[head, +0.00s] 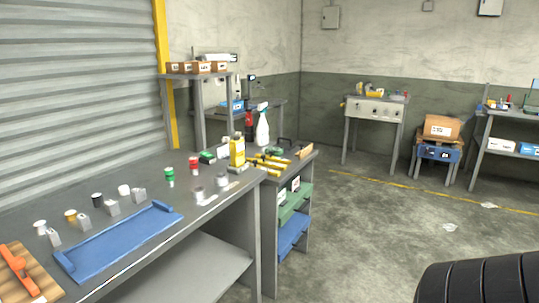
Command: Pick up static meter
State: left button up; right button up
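I cannot pick out a static meter with certainty; the small items on the grey workbench (155,228) are too small to read. A blue tray (120,243) with raised ends lies on the bench, with several small film-roll-like cylinders and metal blocks behind it. Neither of my grippers shows in the head view.
A wooden board with an orange tool (18,270) lies at the bench's near left. Yellow-handled tools (268,162) and a white spray bottle (262,130) crowd the far end. A black ribbed round object (480,282) fills the lower right. The floor between is mostly clear.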

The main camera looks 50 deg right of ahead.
aim_at(237, 146)
jog(key=z, duration=1.35)
jog(key=u, duration=0.5)
jog(key=i+l+u, duration=0.25)
jog(key=u, duration=0.15)
jog(key=i+l+u, duration=0.2)
jog(key=l+u, duration=0.2)
jog(key=i+l, duration=0.1)
jog(key=l, duration=0.2)
jog(key=i+l+u, duration=0.15)
jog(key=l, duration=0.4)
jog(key=i+u, duration=0.05)
